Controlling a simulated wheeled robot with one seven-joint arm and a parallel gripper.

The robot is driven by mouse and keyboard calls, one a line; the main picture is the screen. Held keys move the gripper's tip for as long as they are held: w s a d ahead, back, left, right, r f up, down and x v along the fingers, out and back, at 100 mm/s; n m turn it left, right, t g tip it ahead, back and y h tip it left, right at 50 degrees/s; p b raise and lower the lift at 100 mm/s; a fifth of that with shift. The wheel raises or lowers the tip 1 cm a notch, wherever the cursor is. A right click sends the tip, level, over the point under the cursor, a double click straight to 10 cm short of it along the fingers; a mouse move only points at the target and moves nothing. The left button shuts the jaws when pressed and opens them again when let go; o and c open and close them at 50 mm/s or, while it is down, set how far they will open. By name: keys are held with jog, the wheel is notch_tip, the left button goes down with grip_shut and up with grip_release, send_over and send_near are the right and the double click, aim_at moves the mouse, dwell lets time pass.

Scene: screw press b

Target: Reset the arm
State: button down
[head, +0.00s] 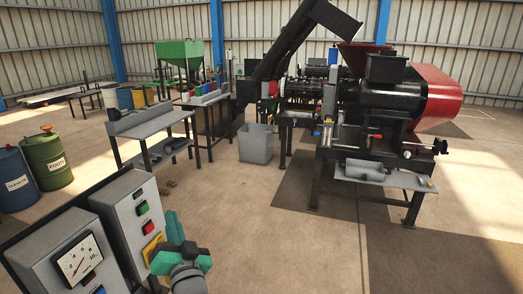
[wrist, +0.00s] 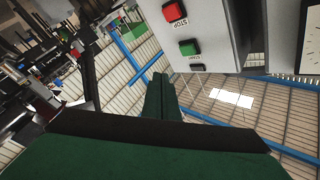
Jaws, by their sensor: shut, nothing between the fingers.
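My gripper (head: 173,222) has green fingers and shows at the bottom of the head view, just right of the grey control box (head: 128,215). Its fingers are shut together, empty, and point upward. In the wrist view the green fingers (wrist: 160,97) reach up from the wide green body at the bottom. The box carries a green button (head: 142,208) and a red button (head: 148,227). In the wrist view the red STOP button (wrist: 174,11) and green button (wrist: 188,47) are beside the fingers, apart from them.
A grey gauge box (head: 75,262) stands left of the control box. The black screw press (head: 385,100) with a red cover stands at the right. A grey bin (head: 256,144), a workbench (head: 150,122) and drums (head: 45,160) stand farther back. The floor right of my gripper is clear.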

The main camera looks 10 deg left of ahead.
jog(key=s+d+f+m+t+h, duration=0.1)
jog(key=s+d+f+h, duration=0.3)
jog(key=d+f, duration=0.75)
jog(key=s+d+f+t+h, duration=0.1)
jog(key=s+d+f+h, duration=0.3)
jog(key=d+f, duration=0.75)
jog(key=s+d+f+h, duration=0.1)
jog(key=s+d+f, duration=0.3)
jog(key=s, duration=0.3)
jog(key=s+d+f+h, duration=0.1)
jog(key=s+d+f, duration=0.25)
jog(key=s, duration=0.35)
jog(key=s+d+h, duration=0.1)
jog(key=s+d, duration=0.1)
jog(key=s, duration=0.5)
jog(key=s+d+g+h, duration=0.1)
jog(key=s+d, duration=0.1)
jog(key=s, duration=0.5)
jog(key=shift+d+r+g+h, duration=0.25)
jog(key=shift+d+g+h, duration=0.05)
jog(key=shift+d, duration=0.05)
jog(key=shift+s, duration=0.1)
